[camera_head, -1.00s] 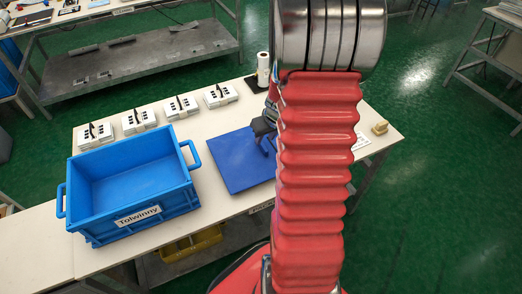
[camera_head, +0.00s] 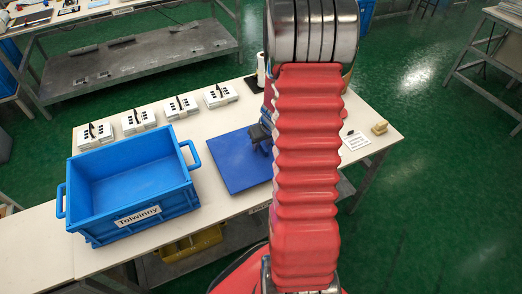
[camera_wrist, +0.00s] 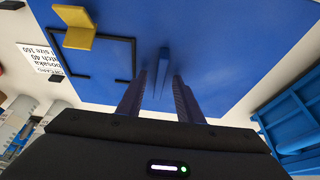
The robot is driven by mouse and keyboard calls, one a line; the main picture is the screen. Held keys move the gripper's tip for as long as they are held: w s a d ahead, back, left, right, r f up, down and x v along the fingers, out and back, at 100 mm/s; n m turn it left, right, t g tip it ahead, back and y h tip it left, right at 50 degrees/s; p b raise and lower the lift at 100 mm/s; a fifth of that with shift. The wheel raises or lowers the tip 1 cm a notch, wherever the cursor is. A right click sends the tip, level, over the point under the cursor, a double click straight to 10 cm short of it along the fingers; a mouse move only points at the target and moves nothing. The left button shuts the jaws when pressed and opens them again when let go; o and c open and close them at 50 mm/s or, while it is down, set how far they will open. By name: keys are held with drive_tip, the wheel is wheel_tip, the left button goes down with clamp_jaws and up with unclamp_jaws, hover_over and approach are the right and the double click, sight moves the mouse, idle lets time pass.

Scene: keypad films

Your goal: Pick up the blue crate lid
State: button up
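The blue crate lid (camera_head: 238,165) lies flat on the table to the right of the blue crate. My red arm hides its right part. In the wrist view the lid (camera_wrist: 220,45) fills the upper middle. A narrow blue ridge (camera_wrist: 164,62) on it shows between my fingers. My gripper (camera_head: 262,138) is over the lid's right side in the head view. In the wrist view my gripper (camera_wrist: 161,78) is open, with one finger on each side of the ridge and gaps visible. I cannot tell how far the fingertips are above the lid.
The blue open crate (camera_head: 138,215) labelled "Tolwinny" stands left of the lid; its edge shows in the wrist view (camera_wrist: 290,115). Several white keypad boxes (camera_head: 220,96) line the back.

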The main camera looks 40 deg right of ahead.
drive_tip(key=shift+c, duration=0.4)
clamp_jaws()
idle(1.3)
